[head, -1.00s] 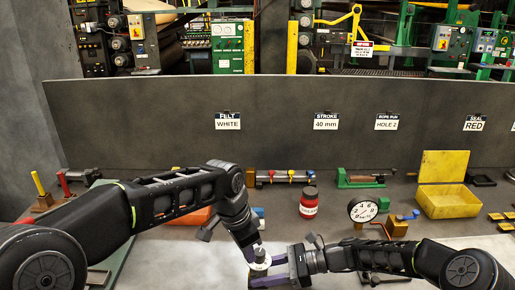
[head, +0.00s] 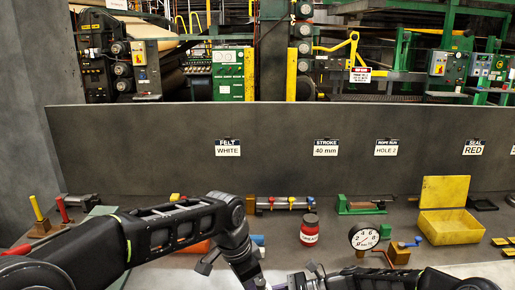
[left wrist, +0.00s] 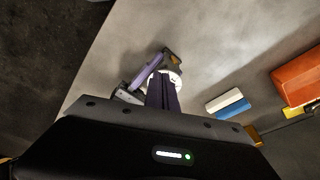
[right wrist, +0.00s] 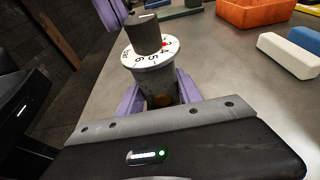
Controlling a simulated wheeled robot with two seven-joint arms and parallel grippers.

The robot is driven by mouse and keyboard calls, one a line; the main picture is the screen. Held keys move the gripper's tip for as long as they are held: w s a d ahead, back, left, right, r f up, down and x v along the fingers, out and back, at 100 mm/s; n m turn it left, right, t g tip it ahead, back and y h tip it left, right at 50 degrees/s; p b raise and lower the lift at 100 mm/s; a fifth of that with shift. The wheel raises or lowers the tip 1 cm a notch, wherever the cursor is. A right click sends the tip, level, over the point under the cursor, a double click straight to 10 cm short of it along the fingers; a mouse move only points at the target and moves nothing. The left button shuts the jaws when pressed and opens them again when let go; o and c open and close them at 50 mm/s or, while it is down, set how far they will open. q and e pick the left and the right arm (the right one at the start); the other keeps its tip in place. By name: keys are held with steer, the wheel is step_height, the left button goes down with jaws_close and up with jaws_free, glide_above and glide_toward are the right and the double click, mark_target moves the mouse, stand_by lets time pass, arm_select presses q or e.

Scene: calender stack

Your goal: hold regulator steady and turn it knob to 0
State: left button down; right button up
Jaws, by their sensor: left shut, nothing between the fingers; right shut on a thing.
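The regulator (right wrist: 153,72) stands upright in the right wrist view, with a white numbered dial collar and a dark grey knob (right wrist: 143,36) on top. The numbers 4, 5 and 6 face the camera. A pale line marks the knob's top. My right gripper (right wrist: 158,92) is shut around the regulator's body below the dial. My left gripper (left wrist: 163,94) is shut and empty; in the left wrist view its fingers partly cover the white dial (left wrist: 176,76). A purple left finger also shows beside the knob in the right wrist view. The regulator is out of the head view.
On the bench are a red jar (head: 309,231), a pressure gauge (head: 363,237) and an open yellow box (head: 449,226). An orange bin (right wrist: 255,12) and blue and white blocks (right wrist: 290,50) lie beyond the regulator. Bare bench lies between.

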arm_select(q)
steer(key=shift+a, duration=0.1)
stand_by(0.3)
steer(key=d+v, duration=0.1)
steer(key=v, duration=0.4)
steer(key=shift+w+r, duration=0.25)
steer(key=shift+r, duration=0.3)
steer(key=shift+d, duration=0.1)
steer(key=n, duration=0.2)
steer(key=n+y, duration=0.1)
steer(key=n, duration=0.1)
steer(key=w+r+n+t, duration=0.1)
steer(key=n, duration=0.1)
steer(key=shift+d, duration=0.1)
steer(key=s+x, duration=0.1)
steer(key=x, duration=0.5)
steer(key=shift+s+a+f, duration=0.15)
steer(key=shift+a+f, duration=0.4)
